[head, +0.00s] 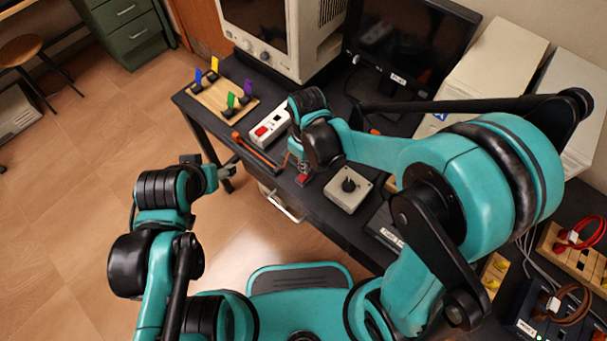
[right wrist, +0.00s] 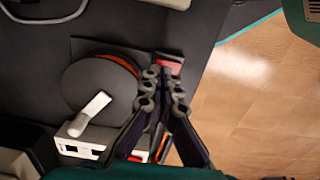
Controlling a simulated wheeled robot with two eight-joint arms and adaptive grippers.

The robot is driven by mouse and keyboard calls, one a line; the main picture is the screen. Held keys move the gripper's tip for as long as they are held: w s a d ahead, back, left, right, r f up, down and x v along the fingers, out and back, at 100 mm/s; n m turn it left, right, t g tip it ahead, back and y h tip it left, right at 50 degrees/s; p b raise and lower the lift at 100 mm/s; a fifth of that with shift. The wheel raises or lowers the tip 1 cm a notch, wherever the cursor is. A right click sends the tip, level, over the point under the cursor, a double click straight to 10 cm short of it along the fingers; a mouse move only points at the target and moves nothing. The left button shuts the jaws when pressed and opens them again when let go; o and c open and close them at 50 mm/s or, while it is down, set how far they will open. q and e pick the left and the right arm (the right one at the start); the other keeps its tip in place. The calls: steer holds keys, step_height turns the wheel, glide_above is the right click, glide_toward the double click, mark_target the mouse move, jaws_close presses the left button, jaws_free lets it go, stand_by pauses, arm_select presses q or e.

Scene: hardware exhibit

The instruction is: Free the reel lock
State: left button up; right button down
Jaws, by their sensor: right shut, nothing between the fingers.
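The reel is a dark round disc (right wrist: 102,85) with an orange rim on one side and a pale crank handle (right wrist: 92,115), in the right wrist view. A red piece (right wrist: 168,64), which looks like its lock, lies beside the disc at the fingertips; in the head view a red piece (head: 302,180) shows below my right gripper (head: 300,167). My right gripper (right wrist: 163,75) is shut and empty, its tips close to the red piece; contact cannot be told. In the head view my right wrist hides most of the reel. My left gripper (head: 226,172) hangs off the table's front edge; its jaw state is unclear.
A grey box with a black knob (head: 348,188) stands right of my right gripper. A white switch box (head: 270,126) and an orange-red bar (head: 256,153) lie to its left. A wooden board with coloured flags (head: 224,99) and a monitor (head: 405,45) are farther back.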

steer(key=shift+f+b, duration=0.85)
steer(key=shift+f, duration=0.15)
stand_by(0.8)
steer(key=shift+r, duration=0.15)
step_height(320, 180, up, 7)
steer(key=p, duration=0.5)
steer(key=shift+p, duration=0.35)
steer(key=s+d+r+m+t, duration=0.3)
steer(key=d+r+m, duration=0.1)
steer(key=d+r, duration=0.1)
steer(key=s+d+r+m+t, duration=0.3)
steer(key=d+r+m+t, duration=0.1)
steer(key=d, duration=0.4)
step_height(320, 180, up, 2)
steer(key=shift+s+d+r+m, duration=0.1)
steer(key=shift+s+d+m, duration=0.2)
steer(key=shift+m, duration=0.2)
